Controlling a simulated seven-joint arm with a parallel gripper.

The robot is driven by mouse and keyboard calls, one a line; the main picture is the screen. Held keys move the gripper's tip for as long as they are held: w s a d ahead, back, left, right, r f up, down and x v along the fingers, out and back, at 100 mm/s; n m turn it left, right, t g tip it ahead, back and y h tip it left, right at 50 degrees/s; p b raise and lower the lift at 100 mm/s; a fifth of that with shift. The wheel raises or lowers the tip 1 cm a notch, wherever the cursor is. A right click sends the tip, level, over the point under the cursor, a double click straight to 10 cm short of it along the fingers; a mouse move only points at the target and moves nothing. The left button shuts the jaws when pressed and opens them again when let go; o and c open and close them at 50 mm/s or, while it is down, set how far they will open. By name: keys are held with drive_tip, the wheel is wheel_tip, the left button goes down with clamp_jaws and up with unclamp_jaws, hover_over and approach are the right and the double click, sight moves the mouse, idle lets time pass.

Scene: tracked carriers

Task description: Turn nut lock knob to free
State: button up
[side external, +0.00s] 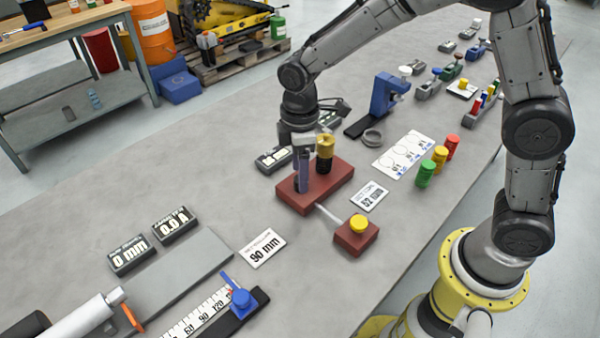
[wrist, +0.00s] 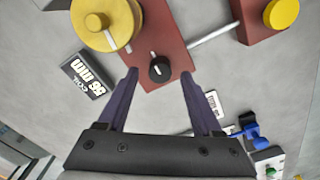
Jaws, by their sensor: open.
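The black knob (wrist: 159,69) with a white pointer line is on the red block (wrist: 160,25) in the wrist view. Its pointer runs up and slightly left there. My gripper (wrist: 160,74) is open, with one dark purple finger on each side of the knob and a visible gap to each. Whether the fingertips are down at knob height is unclear. In the side view my gripper (side external: 303,188) points down over the near-left part of the red block (side external: 335,183) and hides the knob. The brass nut (side external: 325,147) stands beside it, also seen in the wrist view (wrist: 104,20).
A rod joins the block to a smaller red block (side external: 352,240) with a yellow cap (side external: 358,223). A dark readout (wrist: 82,76) lies beside the block. A card reading 90 mm (side external: 262,248) lies nearer. Bare grey table is open to the left of the block.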

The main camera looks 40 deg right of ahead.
drive_tip(key=shift+f, duration=0.7)
clamp_jaws()
